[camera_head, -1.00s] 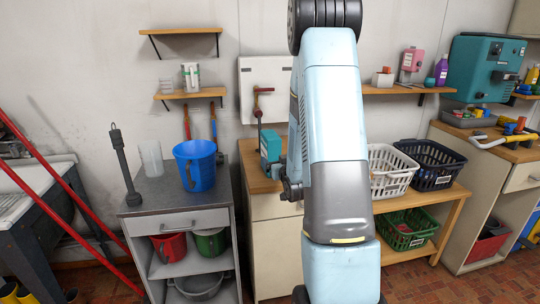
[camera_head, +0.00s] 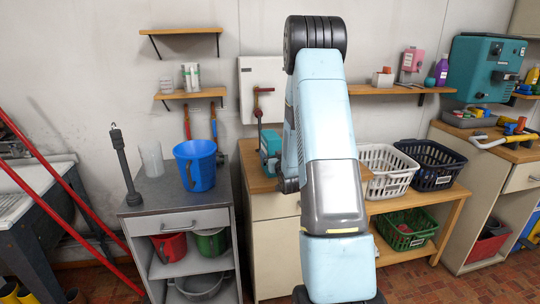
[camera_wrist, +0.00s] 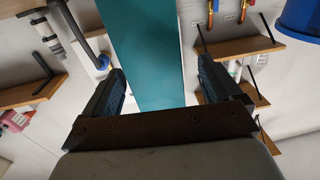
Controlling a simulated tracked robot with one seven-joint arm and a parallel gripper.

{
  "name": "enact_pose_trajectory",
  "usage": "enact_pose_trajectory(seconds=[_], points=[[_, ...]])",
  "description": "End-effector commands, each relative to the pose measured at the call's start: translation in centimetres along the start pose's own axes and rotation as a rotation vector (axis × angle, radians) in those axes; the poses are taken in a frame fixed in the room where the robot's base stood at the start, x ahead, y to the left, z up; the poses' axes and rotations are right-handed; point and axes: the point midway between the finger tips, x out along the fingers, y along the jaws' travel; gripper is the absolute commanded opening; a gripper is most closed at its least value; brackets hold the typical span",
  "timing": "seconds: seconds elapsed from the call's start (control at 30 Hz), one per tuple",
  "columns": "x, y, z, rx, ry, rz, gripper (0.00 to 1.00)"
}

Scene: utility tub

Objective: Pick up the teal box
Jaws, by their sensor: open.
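The teal box (camera_head: 269,143) stands upright on the wooden top of the cabinet in the head view, its right part hidden behind my arm. In the wrist view the teal box (camera_wrist: 140,45) fills the middle as a tall flat face running off the top edge. My gripper (camera_wrist: 160,72) is open, with one dark finger on each side of the box in the picture. Gaps show between the box and both fingers. I cannot tell how deep the box sits between them. In the head view my fingers are mostly hidden by my arm.
A red-handled pipe fitting (camera_head: 262,105) rises behind the box, before a white wall panel. A blue bucket (camera_head: 196,166) stands on the grey cabinet to the left. A white basket (camera_head: 386,172) and a black basket (camera_head: 431,164) stand right. A larger teal wall unit (camera_head: 485,66) hangs far right.

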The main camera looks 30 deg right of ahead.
Motion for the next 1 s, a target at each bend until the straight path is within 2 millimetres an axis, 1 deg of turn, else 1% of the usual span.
enact_pose_trajectory(seconds=[0.07, 0.3, 0.4, 0.5, 0.7, 1.0], points=[[0.6, 0.1, 0.0, 0.0, 0.001, 0.0, 0.92], [3.8, 0.5, 0.2, 0.0, 0.001, 0.0, 0.92], [4.7, 0.5, 0.2, 0.0, 0.001, 0.0, 0.92], [5.0, 0.5, 0.2, 0.0, 0.001, 0.0, 0.92], [5.0, 0.5, 0.2, 0.0, 0.0, 0.001, 0.92], [5.0, 0.6, 0.2, 0.0, 0.0, 0.001, 0.63]])
